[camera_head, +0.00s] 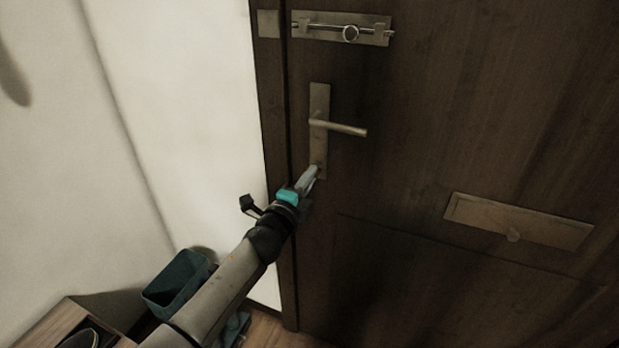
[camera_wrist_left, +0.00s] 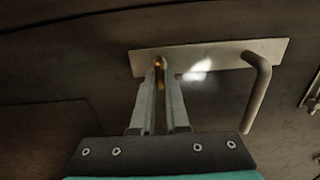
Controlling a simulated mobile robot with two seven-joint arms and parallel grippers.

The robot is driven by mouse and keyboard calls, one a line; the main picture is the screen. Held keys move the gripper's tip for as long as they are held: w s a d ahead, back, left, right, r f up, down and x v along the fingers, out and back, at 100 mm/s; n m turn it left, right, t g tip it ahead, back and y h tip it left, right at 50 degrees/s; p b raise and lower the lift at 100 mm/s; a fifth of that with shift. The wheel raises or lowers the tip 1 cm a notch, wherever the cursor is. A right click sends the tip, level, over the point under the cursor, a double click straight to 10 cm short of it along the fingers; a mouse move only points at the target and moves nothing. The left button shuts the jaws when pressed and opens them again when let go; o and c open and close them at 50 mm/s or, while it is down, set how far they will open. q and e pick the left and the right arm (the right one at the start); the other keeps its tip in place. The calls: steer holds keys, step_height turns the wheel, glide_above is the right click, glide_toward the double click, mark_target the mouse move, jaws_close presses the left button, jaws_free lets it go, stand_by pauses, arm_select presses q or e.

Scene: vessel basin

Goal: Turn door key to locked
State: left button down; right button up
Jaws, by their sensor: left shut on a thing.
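The dark wooden door (camera_head: 450,120) carries a metal lock plate (camera_head: 320,98) with a lever handle (camera_head: 342,127). The handle points right in the head view, close to level. My left gripper (camera_head: 315,172) reaches the lower end of the plate, below the handle. In the left wrist view, the gripper (camera_wrist_left: 161,70) is shut on the small brass-coloured key (camera_wrist_left: 159,72) at the plate (camera_wrist_left: 215,57). The key shows only as a thin sliver between the fingertips, so its turn angle is hard to tell. The lever handle (camera_wrist_left: 261,85) stands to the right there. My right gripper is not in view.
A slide bolt (camera_head: 345,31) sits above the handle, and a mail slot (camera_head: 518,222) lies lower right on the door. A white wall (camera_head: 190,90) is at the left. A teal bin (camera_head: 178,284) and a wooden box (camera_head: 70,325) stand below my left arm.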

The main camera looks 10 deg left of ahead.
arm_select(q)
steer(key=c, duration=0.9)
jaws_free()
steer(key=shift+s+a+p, duration=0.3)
steer(key=shift+s+a, duration=0.2)
steer(key=shift+s, duration=2)
steer(key=shift+s+a+p, duration=0.35)
steer(key=shift+s+a, duration=0.15)
steer(key=shift+s, duration=2)
steer(key=shift+s+a+p, duration=0.3)
steer(key=shift+s+a, duration=0.2)
steer(key=shift+s, duration=2)
